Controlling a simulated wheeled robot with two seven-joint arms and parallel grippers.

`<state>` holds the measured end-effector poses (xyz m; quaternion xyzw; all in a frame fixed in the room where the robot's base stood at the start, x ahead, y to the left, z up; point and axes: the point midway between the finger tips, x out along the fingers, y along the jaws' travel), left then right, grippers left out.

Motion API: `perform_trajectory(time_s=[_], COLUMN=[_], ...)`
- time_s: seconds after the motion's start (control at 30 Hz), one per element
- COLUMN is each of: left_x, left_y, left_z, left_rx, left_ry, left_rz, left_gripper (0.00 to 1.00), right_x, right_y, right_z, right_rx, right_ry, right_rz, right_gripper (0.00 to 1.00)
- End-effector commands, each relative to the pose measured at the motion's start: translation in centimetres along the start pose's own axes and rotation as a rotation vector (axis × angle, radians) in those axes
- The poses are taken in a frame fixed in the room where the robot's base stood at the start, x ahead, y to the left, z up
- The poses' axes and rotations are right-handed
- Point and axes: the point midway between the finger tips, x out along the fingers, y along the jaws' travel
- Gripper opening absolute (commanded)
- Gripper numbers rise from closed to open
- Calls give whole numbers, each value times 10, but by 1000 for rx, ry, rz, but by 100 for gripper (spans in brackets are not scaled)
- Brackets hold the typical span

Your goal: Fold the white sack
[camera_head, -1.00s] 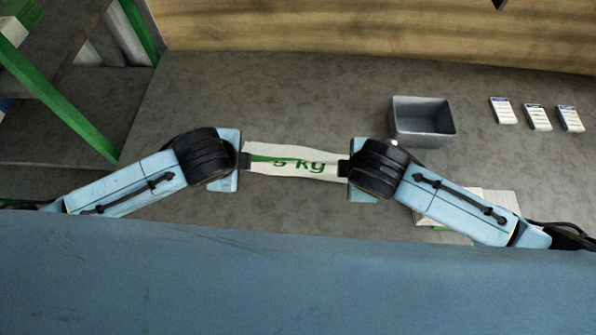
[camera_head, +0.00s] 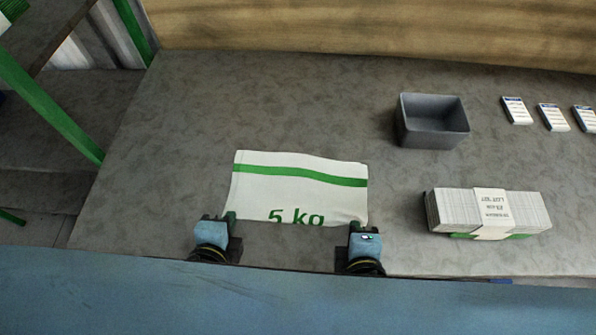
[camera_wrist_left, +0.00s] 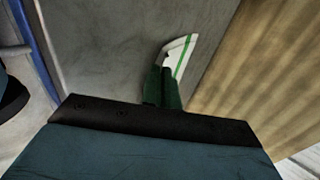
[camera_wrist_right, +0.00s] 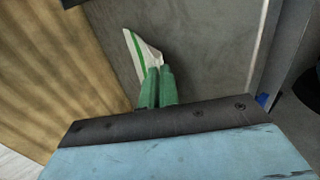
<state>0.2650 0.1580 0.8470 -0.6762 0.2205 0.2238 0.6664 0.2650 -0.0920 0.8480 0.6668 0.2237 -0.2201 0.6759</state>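The white sack (camera_head: 298,185) lies in the middle of the bench in the head view, with a green stripe near its far edge and a green "5 kg" at its near edge, where the print is cut off. My left gripper (camera_head: 231,220) is at the sack's near left corner and my right gripper (camera_head: 355,227) is at its near right corner. In the left wrist view the green fingers (camera_wrist_left: 162,88) are close together on the sack (camera_wrist_left: 180,55). In the right wrist view the fingers (camera_wrist_right: 157,86) also pinch a sack corner (camera_wrist_right: 142,52).
A grey bin (camera_head: 433,122) stands behind and right of the sack. A banded stack of flat sacks (camera_head: 490,212) lies at the right. Several small white label packs (camera_head: 517,110) lie at the far right. The bench left of the sack is clear.

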Motion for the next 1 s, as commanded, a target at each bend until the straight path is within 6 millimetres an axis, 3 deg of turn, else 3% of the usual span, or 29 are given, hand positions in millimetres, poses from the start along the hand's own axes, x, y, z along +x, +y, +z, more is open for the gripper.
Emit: perform_trajectory(time_s=[0.37,0.67,1.0], left_x=[-1,-1,-3], left_y=[4,4,2], left_z=[0,0,0], left_rx=[0,0,-1], left_ry=[0,0,0], left_rz=[-19,-19,-18], left_gripper=[0,38,40], right_x=[-1,-1,-2], right_y=[-4,-4,-2], right_z=[0,0,0], right_rx=[-1,-1,-1], right_ry=[-2,-1,-1], right_rz=[19,18,18], right_gripper=[0,38,40])
